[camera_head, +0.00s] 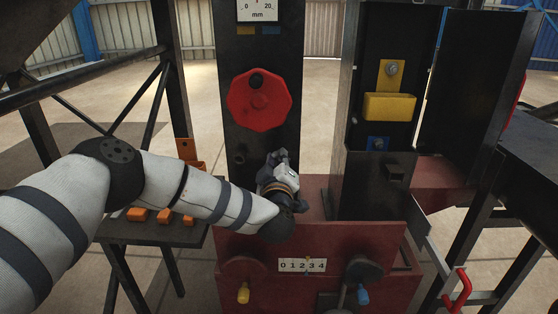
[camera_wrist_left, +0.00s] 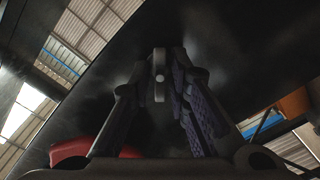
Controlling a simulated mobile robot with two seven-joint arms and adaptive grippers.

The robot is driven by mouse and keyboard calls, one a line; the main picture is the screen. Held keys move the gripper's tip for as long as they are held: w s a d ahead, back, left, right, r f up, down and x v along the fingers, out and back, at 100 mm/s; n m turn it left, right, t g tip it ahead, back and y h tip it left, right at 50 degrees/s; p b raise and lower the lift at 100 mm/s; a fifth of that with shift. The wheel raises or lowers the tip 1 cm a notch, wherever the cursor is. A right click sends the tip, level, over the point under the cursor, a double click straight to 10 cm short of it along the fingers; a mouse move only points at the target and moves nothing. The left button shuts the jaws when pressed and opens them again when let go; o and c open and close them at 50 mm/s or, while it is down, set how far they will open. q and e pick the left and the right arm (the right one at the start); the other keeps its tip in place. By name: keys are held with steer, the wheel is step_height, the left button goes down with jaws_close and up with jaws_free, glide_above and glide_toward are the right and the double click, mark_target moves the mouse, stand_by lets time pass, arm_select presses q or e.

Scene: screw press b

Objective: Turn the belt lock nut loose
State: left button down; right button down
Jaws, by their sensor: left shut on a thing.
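My left gripper (camera_head: 280,157) is at the front face of the black column (camera_head: 231,115), below the red handwheel (camera_head: 259,100). In the left wrist view the fingers of the left gripper (camera_wrist_left: 160,88) are closed in around a small light grey part, which I take to be the lock nut (camera_wrist_left: 159,76), against the dark column face. The fingers cover part of it, and in the head view the hand hides it. A red edge, likely the handwheel (camera_wrist_left: 85,148), shows low left in the wrist view. My right gripper is not in view.
A yellow block (camera_head: 390,107) with a bolt plate sits in the black frame to the right. A red base with a counter (camera_head: 302,265) and knobs stands below. A dark side table (camera_head: 150,232) with orange pieces is at left. A red handle (camera_head: 460,290) is low right.

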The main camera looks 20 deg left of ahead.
arm_select(q)
steer(key=n, duration=0.5)
steer(key=shift+f, duration=0.15)
steer(key=n+b, duration=0.1)
steer(key=n, duration=0.3)
steer(key=shift+f+n, duration=0.1)
steer(key=shift+n, duration=0.3)
steer(key=n+b, duration=0.2)
steer(key=n, duration=0.3)
steer(key=shift+f, duration=0.1)
steer(key=shift+n+b, duration=0.75)
steer(key=shift+n, duration=0.95)
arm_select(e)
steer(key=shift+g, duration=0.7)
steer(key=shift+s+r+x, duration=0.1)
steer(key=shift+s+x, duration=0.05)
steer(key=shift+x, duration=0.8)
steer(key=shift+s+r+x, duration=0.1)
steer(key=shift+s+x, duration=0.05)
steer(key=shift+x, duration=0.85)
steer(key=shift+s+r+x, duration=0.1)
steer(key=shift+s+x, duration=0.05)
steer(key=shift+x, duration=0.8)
arm_select(q)
steer(key=shift+r+n, duration=0.2)
steer(key=shift+n, duration=0.1)
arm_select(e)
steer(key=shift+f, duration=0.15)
